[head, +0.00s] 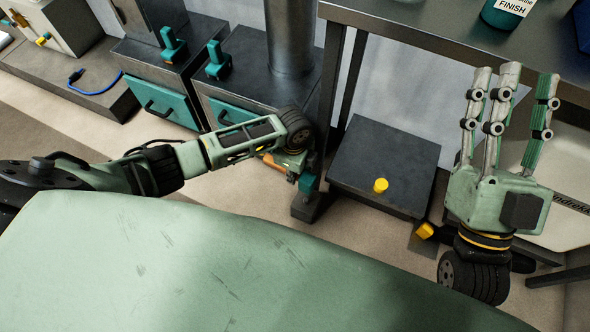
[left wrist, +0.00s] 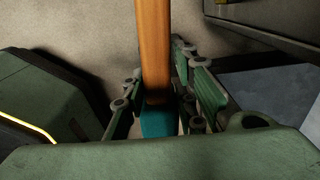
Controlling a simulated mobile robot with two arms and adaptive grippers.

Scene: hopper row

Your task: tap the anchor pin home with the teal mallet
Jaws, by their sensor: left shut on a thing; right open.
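My left gripper (head: 302,178) is shut on the teal mallet, left of a dark block. In the head view, the mallet's orange-brown handle (head: 272,162) shows partly behind my wrist. In the left wrist view, the handle (left wrist: 155,50) runs up from between the fingers (left wrist: 170,105), with a teal part (left wrist: 160,123) at its lower end. A short yellow pin (head: 380,185), seemingly the anchor pin, stands up from the top of the dark block (head: 385,150). The mallet is apart from it. My right gripper (head: 510,85) is open and empty, fingers upward, right of the block.
A metal table (head: 430,40) with a teal container labelled FINISH (head: 505,14) stands above and behind the block. Teal-drawered cabinets (head: 160,98) line the back left. A yellow piece (head: 425,231) sits low by the block. My green body fills the foreground.

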